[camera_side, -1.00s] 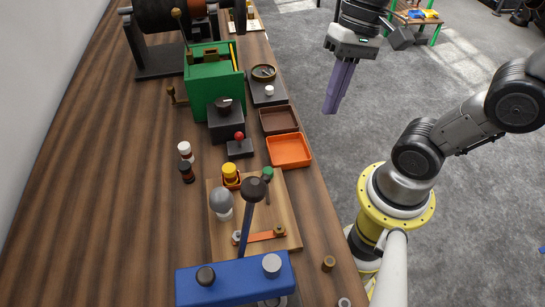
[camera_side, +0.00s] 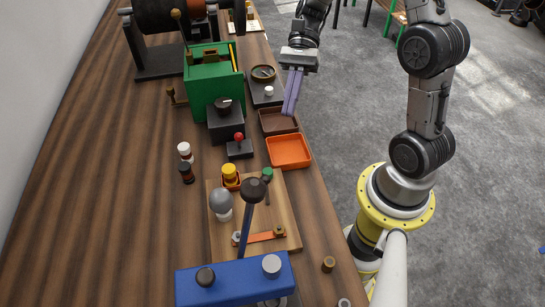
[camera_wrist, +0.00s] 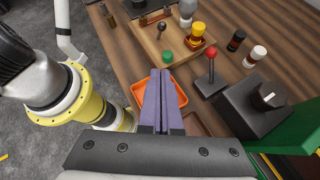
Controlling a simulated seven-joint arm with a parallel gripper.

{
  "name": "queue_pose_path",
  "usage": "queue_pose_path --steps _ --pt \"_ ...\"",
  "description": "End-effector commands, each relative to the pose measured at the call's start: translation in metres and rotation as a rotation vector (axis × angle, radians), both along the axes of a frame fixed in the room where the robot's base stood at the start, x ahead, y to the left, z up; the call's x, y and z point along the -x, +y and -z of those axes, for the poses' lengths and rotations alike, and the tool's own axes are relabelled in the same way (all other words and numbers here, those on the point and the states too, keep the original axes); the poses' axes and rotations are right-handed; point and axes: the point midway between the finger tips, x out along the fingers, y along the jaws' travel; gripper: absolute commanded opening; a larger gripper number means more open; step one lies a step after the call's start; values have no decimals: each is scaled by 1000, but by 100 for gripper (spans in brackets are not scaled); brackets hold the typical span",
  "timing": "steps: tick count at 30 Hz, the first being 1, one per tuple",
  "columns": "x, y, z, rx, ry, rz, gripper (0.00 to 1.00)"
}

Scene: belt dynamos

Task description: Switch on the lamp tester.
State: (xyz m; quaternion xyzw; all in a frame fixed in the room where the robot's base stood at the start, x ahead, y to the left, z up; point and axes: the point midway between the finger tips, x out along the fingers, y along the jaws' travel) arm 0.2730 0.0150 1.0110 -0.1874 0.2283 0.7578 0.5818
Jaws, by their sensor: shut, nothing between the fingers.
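No label marks the lamp tester. The wooden board (camera_side: 285,215) holds a grey bulb (camera_side: 221,200), a yellow-capped part (camera_side: 230,171), a green knob (camera_side: 267,173) and an orange strip (camera_side: 262,237). In the wrist view the green knob (camera_wrist: 167,56) lies just beyond my fingertips in the picture. A small black box (camera_side: 239,150) with an upright red-ball lever (camera_side: 239,137) stands beyond the board; the lever also shows in the wrist view (camera_wrist: 211,55). My gripper (camera_side: 289,113) is shut and empty, fingers pointing down, above the bench's right edge near the trays.
An orange tray (camera_side: 290,151) and a brown tray (camera_side: 279,120) lie at the right edge. A dark box with a knob (camera_side: 226,124) stands by a green box (camera_side: 212,90). A blue unit (camera_side: 235,282) with a tall black-knobbed lever (camera_side: 247,225) is in front. Two small bottles (camera_side: 186,162) stand left.

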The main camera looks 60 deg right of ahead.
Motion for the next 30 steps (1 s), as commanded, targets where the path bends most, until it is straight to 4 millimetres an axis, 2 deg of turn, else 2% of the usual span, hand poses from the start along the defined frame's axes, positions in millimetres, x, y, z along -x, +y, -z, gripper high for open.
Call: queue_pose_path --steps 9,14,30 --pt "0 -1 0 2 -3 2 0" --pt "3 6 4 2 -2 0 0" --pt "28 84 55 3 -2 -5 0"
